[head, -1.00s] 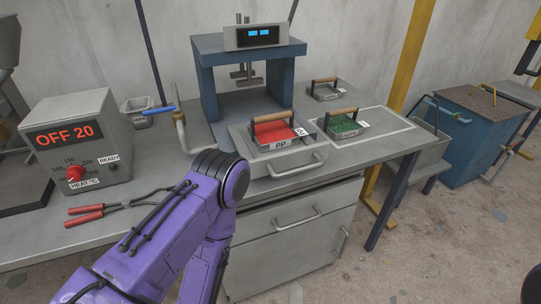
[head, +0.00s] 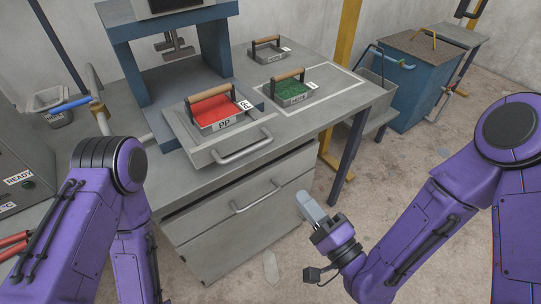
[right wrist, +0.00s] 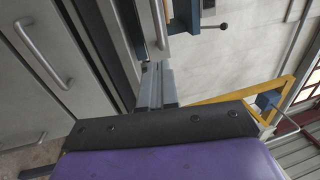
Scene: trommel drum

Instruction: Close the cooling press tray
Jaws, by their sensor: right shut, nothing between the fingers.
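The cooling press tray (head: 203,157) is a grey tray with a bar handle (head: 241,148) on its front. It sticks out from the blue press (head: 132,82) on the bench. A red-filled mould (head: 212,108) labelled PP, with a wooden handle, sits in it. My right gripper (head: 308,205) is shut and empty, in front of the bench, lower and to the right of the tray handle and apart from it. Its fingers (right wrist: 155,78) point forward in the right wrist view. My left arm shows at the left, but its gripper is out of view.
A green-filled mould (head: 289,90) and another mould (head: 268,50) stand on the bench top right of the tray. A cabinet with a bar handle (head: 257,200) is below the tray. A blue bin (head: 408,85) stands at the back right. The floor right of the cabinet is mostly clear.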

